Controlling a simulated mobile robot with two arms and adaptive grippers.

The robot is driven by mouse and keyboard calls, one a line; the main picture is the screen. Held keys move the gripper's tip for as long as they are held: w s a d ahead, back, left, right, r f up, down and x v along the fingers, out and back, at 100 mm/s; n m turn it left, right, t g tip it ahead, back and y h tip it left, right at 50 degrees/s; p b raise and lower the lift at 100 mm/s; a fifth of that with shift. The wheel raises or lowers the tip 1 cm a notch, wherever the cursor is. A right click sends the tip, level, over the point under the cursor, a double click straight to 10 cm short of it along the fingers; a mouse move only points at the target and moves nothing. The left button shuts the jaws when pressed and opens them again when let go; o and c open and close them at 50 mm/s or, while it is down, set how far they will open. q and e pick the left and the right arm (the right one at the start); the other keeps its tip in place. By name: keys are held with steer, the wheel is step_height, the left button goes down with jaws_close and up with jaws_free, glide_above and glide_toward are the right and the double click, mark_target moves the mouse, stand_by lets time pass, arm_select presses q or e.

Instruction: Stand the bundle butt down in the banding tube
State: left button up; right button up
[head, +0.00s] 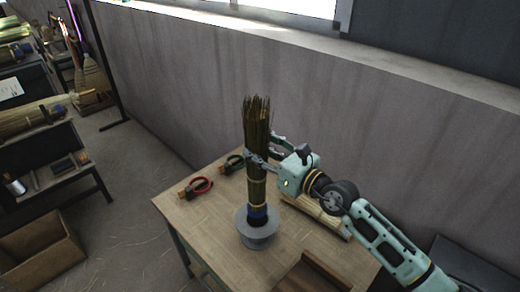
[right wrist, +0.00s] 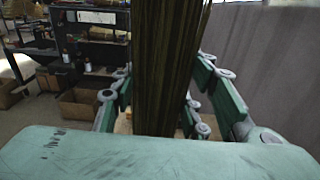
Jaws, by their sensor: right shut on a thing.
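The bundle (head: 257,125) of brown-green straw stands almost upright over the table, with its loose, frayed end up. A pale tie shows around its middle and a blue band near its lower end. That lower end is at the mouth of the grey banding tube (head: 257,240) and looks to be inside it; the tube wall hides the butt and how deep it sits. My right gripper (head: 262,152) is shut on the upper part of the bundle from the right. In the right wrist view the bundle (right wrist: 170,60) runs between the fingers. My left gripper is not in view.
On the wooden table (head: 215,225), red-handled pliers (head: 197,187) and green-handled pliers (head: 233,163) lie left of the bundle. Another straw bundle (head: 318,215) lies under my right arm. A dark brown wooden piece (head: 312,273) is at the front. A grey wall stands behind.

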mark_target(263, 181)
steer(key=shift+f+b, duration=4.65)
steer(key=shift+f, duration=0.7)
steer(key=o, duration=1.1)
steer(key=shift+c, duration=0.2)
steer(key=shift+s, duration=0.1)
steer(key=shift+s+d, duration=0.1)
steer(key=shift+d, duration=0.1)
steer(key=v, duration=1.1)
steer(key=shift+s+d, duration=0.15)
steer(key=shift+s, duration=0.05)
steer(key=shift+r, duration=0.1)
